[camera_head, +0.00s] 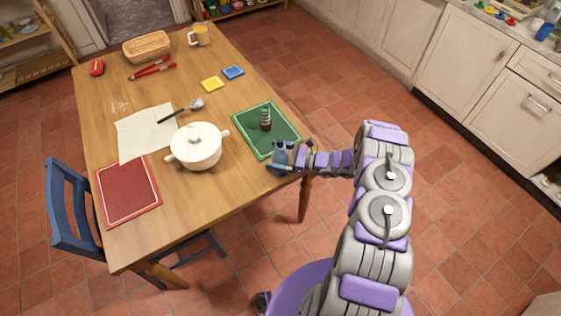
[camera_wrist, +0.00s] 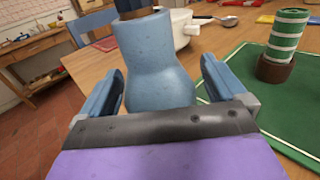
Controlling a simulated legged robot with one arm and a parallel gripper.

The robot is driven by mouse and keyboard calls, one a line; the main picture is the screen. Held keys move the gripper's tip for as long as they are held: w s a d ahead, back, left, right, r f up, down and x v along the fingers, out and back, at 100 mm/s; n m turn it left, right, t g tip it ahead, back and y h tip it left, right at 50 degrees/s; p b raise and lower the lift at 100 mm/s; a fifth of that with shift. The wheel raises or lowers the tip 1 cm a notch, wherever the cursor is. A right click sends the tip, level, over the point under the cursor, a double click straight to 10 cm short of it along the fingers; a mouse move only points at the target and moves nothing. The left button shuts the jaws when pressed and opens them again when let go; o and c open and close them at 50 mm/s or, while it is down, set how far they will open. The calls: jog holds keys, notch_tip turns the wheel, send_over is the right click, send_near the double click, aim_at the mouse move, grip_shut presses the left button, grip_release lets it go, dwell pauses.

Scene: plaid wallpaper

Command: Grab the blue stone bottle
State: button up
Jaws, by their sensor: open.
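The blue stone bottle (camera_wrist: 155,68) stands upright near the table edge, with a wide round body and a narrower neck. In the head view the bottle (camera_head: 281,150) is partly hidden by my gripper (camera_head: 281,163). In the wrist view my gripper (camera_wrist: 163,90) is open, with one blue finger on each side of the bottle. A gap shows between the right finger and the bottle, and the left finger is also apart from it. The top of the bottle is cut off by the wrist view's upper edge.
A green mat (camera_head: 252,139) with a green-and-white striped object (camera_head: 265,117) lies just beyond my gripper.

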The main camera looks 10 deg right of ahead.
jog(key=shift+w+a, duration=0.1)
jog(key=shift+a, duration=0.2)
jog(key=shift+c, duration=0.3)
jog(key=shift+d, duration=0.1)
jog(key=c, duration=1.3)
jog(key=shift+o, duration=0.2)
jog(key=shift+r, duration=0.1)
